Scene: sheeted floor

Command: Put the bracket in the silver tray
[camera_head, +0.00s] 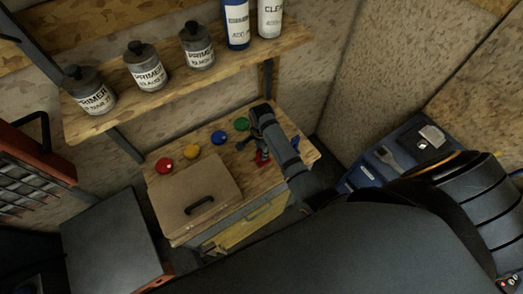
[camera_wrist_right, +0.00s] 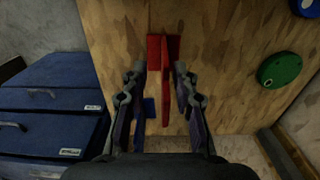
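A red bracket (camera_head: 262,158) lies on the wooden bench top, partly hidden by my right gripper (camera_head: 254,141) in the head view. In the right wrist view, the bracket (camera_wrist_right: 165,60) has a flat base and an upright plate. My right gripper (camera_wrist_right: 160,75) is open there, with one finger on each side of the bracket and a gap showing by each finger. A small silver piece that may be the silver tray (camera_head: 432,137) is on the blue cabinet at the right. My left gripper is not in view.
Red (camera_head: 165,165), yellow, blue and green discs line the back of the bench. A wooden box lid with a black handle (camera_head: 199,204) is left of the bracket. Primer bottles (camera_head: 146,68) stand on the shelf above. The blue cabinet (camera_head: 375,173) is to the right.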

